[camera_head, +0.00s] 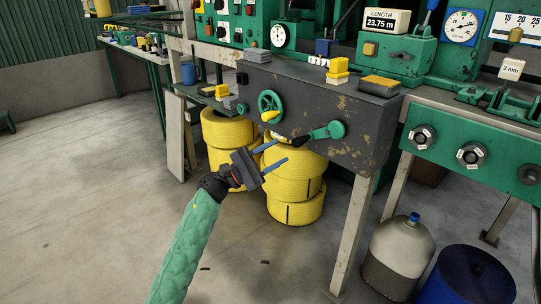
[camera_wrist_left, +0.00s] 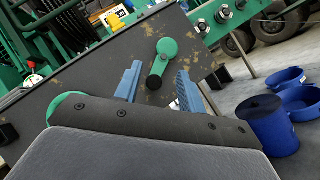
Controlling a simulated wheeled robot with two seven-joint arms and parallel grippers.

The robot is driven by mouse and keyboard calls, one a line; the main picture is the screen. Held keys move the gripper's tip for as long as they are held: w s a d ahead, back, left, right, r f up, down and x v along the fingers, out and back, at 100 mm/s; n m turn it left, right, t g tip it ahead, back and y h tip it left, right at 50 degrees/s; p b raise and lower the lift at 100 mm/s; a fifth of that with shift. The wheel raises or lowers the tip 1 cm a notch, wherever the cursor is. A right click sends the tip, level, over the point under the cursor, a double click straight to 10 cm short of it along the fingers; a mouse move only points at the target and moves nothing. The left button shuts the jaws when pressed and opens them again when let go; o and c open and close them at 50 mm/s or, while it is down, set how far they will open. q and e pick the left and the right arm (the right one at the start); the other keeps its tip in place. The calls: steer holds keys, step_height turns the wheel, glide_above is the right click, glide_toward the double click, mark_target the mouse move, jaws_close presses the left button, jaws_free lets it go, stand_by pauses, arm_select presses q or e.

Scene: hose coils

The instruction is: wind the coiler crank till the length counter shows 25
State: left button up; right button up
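The length counter (camera_head: 386,21) at the top right of the head view reads 23.75 m. The coiler crank is a green arm (camera_head: 326,131) on the dark panel, with a black handle (camera_head: 301,141) at its lower left end. In the left wrist view the crank (camera_wrist_left: 166,52) points down, its black handle (camera_wrist_left: 154,82) appearing between the fingers. My left gripper (camera_head: 279,152) is open and empty, its two blue fingers apart. In the head view its fingertips are just left of and below the handle, seemingly short of it. My right gripper is out of view.
A green handwheel (camera_head: 270,104) with a yellow knob is left of the crank. A grey bottle (camera_head: 399,250) and a blue drum (camera_head: 468,279) stand at lower right. The left floor is clear.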

mark_target(294, 144)
arm_select(q)
steer(key=shift+w+d+r+p, duration=0.1)
steer(key=shift+w+d+p, duration=0.35)
steer(key=shift+w+d, duration=0.3)
steer(key=shift+w+d+f+p, duration=0.1)
steer(key=shift+w+d+p, duration=0.45)
steer(key=shift+d, duration=0.45)
steer(key=shift+w+d+r+p, duration=0.1)
steer(key=shift+w+d+p, duration=0.25)
steer(key=shift+w+d, duration=0.55)
steer(key=shift+d, duration=0.15)
steer(key=shift+d+b, duration=0.1)
steer(key=shift+b, duration=0.7)
jaws_close()
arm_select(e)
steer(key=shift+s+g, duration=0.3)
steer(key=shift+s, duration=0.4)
arm_select(q)
steer(key=shift+d+f, duration=0.1)
steer(key=shift+f, duration=0.25)
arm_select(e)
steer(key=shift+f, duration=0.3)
